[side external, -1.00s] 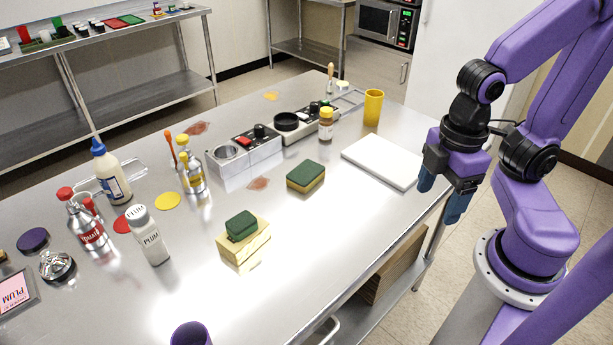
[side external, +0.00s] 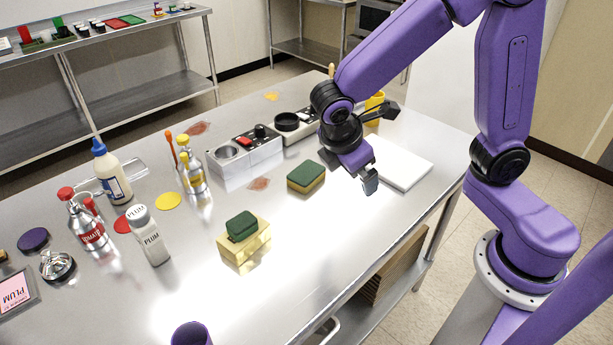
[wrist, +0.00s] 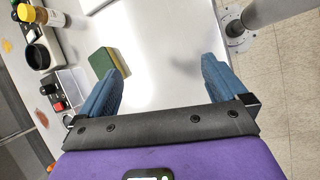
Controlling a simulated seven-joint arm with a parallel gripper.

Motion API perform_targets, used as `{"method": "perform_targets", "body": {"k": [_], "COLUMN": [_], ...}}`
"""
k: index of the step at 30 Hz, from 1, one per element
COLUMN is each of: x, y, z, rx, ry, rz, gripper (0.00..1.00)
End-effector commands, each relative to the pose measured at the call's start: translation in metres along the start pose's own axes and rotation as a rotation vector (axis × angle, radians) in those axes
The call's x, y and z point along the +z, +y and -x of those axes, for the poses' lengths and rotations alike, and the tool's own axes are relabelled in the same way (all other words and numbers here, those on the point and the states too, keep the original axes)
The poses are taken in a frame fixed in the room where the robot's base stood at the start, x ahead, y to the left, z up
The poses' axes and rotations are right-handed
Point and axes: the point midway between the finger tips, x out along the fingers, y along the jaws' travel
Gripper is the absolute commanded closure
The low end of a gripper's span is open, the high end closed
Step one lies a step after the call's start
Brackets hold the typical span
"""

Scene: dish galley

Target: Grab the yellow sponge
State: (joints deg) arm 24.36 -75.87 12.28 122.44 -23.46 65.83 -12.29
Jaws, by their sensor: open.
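A sponge with a dark green top and yellow underside (side external: 306,177) lies flat near the table's middle. It also shows in the wrist view (wrist: 106,62), beside the left fingertip. A second, smaller dark green piece (side external: 242,225) sits on a pale yellow sponge-like block (side external: 246,246), nearer the front. My gripper (side external: 370,184) hangs above the table, to the right of the green-and-yellow sponge and apart from it. In the wrist view my gripper (wrist: 162,68) has its blue fingers spread, with only bare steel seen between them.
A white board (side external: 400,163) lies under and behind my gripper. Steel-and-black appliances (side external: 243,152) stand behind the sponge. Bottles, including a plum one (side external: 149,238), stand at left. The table's front centre is mostly clear.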

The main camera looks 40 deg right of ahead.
Motion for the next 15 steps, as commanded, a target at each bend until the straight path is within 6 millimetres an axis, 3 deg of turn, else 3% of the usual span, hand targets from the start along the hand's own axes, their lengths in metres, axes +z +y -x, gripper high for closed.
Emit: {"method": "perform_targets", "body": {"k": [6,15], "x": [-0.031,-0.062], "y": [0.057,0.120], "z": [-0.017,-0.049], "rx": [0.058,0.099], "ry": [-0.209,-0.492], "rz": [0.113,0.268], "gripper": [0.01,0.01]}}
